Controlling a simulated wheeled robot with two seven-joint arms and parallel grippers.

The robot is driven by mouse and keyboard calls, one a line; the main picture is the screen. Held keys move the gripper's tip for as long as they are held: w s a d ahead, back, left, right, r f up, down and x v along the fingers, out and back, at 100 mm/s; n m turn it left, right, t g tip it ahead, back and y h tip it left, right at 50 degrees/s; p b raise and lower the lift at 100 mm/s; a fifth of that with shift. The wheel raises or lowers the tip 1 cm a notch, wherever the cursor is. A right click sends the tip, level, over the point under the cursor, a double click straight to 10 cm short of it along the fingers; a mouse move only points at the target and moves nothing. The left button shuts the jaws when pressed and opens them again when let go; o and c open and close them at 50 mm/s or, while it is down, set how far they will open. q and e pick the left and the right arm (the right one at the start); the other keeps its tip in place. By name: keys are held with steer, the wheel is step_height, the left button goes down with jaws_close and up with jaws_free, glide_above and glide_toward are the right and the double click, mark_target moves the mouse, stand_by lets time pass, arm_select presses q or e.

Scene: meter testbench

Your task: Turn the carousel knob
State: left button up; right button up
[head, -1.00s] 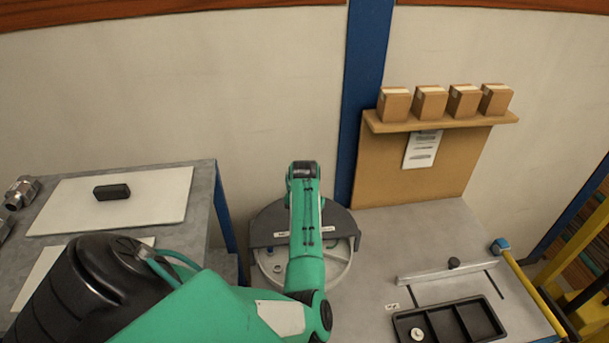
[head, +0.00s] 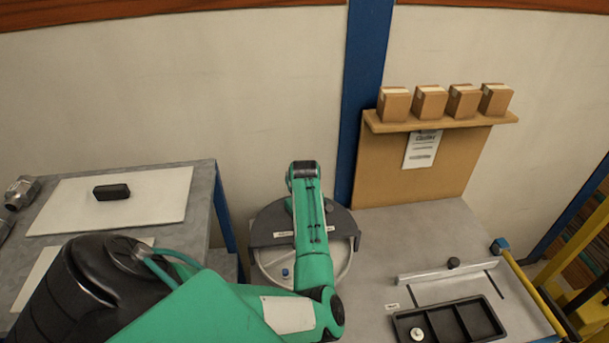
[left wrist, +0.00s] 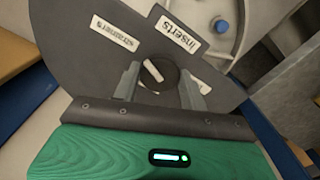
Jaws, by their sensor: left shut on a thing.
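The carousel is a round unit with a dark grey cover (head: 264,226) over a pale disc (head: 342,262), at the centre of the head view. In the left wrist view, the dark round knob (left wrist: 170,70) with a white pointer bar sits on the cover near the labels "strainers" (left wrist: 116,33) and "Inserts" (left wrist: 177,32). My left gripper (left wrist: 160,88) is shut on the knob, a finger on each side. In the head view my green arm hides the gripper. A blue-topped piece (left wrist: 222,26) shows in the disc, also in the head view (head: 285,272). My right gripper is out of view.
A grey bench with a white board (head: 150,215) and black block (head: 111,192) stands left. Right of the carousel are a black tray (head: 402,328), a pale bar (head: 425,277) and a yellow rail (head: 535,295). Several boxes (head: 430,103) sit on a shelf behind.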

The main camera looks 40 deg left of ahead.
arm_select(q)
steer(key=n, duration=0.3)
steer(key=shift+n, duration=0.5)
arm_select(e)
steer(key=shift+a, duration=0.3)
arm_select(q)
steer(key=o, duration=1)
steer(key=shift+c, duration=0.2)
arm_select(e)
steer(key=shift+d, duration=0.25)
